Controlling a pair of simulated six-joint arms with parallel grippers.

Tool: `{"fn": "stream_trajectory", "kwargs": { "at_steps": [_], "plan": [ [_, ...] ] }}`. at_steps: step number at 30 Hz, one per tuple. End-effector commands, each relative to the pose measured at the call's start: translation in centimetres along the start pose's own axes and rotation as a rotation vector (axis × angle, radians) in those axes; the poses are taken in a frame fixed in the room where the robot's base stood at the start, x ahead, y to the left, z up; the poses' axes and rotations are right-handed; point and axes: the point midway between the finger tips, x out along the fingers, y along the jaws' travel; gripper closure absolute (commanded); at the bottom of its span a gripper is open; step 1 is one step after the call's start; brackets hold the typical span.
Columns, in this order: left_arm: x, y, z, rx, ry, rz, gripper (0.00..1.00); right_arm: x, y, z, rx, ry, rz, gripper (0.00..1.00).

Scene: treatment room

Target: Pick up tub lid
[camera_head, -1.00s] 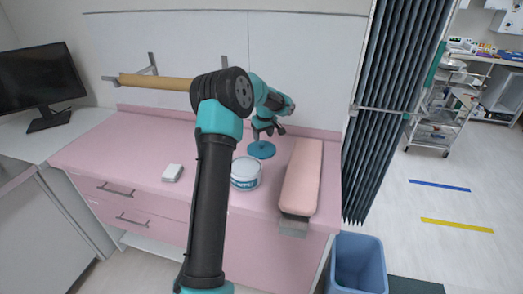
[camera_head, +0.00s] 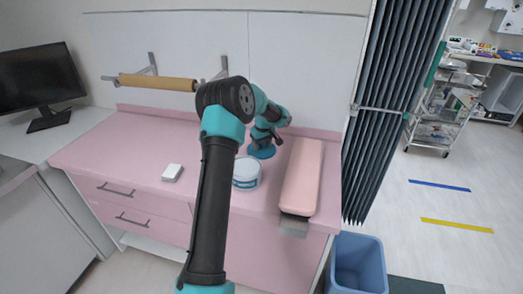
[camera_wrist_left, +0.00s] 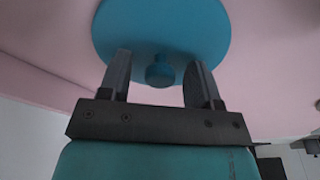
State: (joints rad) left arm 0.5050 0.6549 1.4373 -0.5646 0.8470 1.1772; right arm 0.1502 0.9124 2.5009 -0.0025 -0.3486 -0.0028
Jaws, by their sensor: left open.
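The tub lid (camera_head: 262,153) is a round blue disc lying on the pink counter, behind the white tub. In the left wrist view the lid (camera_wrist_left: 205,35) fills the top middle, with its small round knob (camera_wrist_left: 160,72) between my fingers. My left gripper (camera_head: 264,143) is at the lid in the head view, and the arm partly covers it. In the left wrist view my left gripper (camera_wrist_left: 159,70) is open, one finger on each side of the knob, with gaps showing. The white tub (camera_head: 247,172) stands upright in front of the lid. My right gripper is not in view.
A pink padded armrest (camera_head: 303,175) lies right of the tub. A small white box (camera_head: 172,172) sits on the counter (camera_head: 120,150) to the left. A paper roll (camera_head: 158,82) hangs on the wall. A blue bin (camera_head: 358,262) stands on the floor.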

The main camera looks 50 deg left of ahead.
Motion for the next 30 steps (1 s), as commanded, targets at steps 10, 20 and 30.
{"fn": "stream_trajectory", "kwargs": {
  "at_steps": [10, 20, 30],
  "plan": [
    [-0.06, 0.01, 0.00, 0.000, 0.000, 0.000, 0.42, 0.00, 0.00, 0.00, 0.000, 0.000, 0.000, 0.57],
    [-0.07, 0.01, 0.01, 0.000, 0.000, 0.000, 0.72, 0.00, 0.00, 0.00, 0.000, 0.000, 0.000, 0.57],
    [-0.08, 0.01, 0.00, 0.000, 0.000, 0.000, 0.95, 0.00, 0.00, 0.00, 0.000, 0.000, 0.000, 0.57]
  ]
}}
